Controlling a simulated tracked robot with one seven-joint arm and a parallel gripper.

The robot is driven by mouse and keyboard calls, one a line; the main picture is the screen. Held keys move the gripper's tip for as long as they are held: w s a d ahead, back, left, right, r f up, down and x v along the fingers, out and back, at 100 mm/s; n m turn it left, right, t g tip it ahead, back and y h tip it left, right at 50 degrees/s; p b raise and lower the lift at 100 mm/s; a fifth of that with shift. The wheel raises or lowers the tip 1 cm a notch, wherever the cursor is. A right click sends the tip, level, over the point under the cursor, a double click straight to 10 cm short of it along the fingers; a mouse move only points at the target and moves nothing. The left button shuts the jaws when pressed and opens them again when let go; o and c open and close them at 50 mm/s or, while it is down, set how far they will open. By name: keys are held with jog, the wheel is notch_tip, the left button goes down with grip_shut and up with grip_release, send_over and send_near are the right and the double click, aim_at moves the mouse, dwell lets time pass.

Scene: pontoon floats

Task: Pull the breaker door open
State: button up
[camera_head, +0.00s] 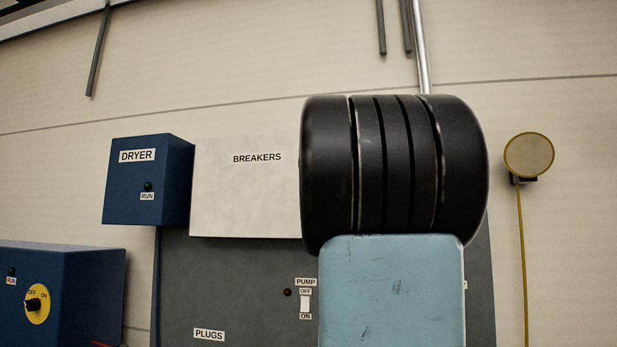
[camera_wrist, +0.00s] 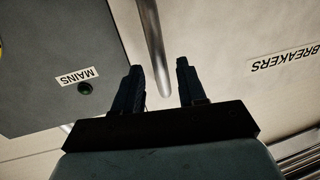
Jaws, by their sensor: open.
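The white breaker door (camera_head: 235,195), labelled BREAKERS, looks closed in the head view; my dark arm link hides its right part. In the wrist view the same door (camera_wrist: 225,45) fills the upper right, its label upside down. A pale metal bar (camera_wrist: 151,40), which looks like the door's handle, runs down in front of the door near its edge. My gripper (camera_wrist: 158,65) is open and empty, with one dark finger on either side of the bar's lower end in the picture. I see no contact, and the depth between fingers and bar is unclear. The head view hides my gripper.
The grey panel (camera_head: 225,285) carries a PUMP switch (camera_head: 305,303) and a PLUGS label. A blue DRYER box (camera_head: 145,195) adjoins the door's left side. A MAINS label (camera_wrist: 78,76) and green lamp sit left in the wrist view.

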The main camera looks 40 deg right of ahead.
jog(key=shift+x, duration=1.7)
grip_shut()
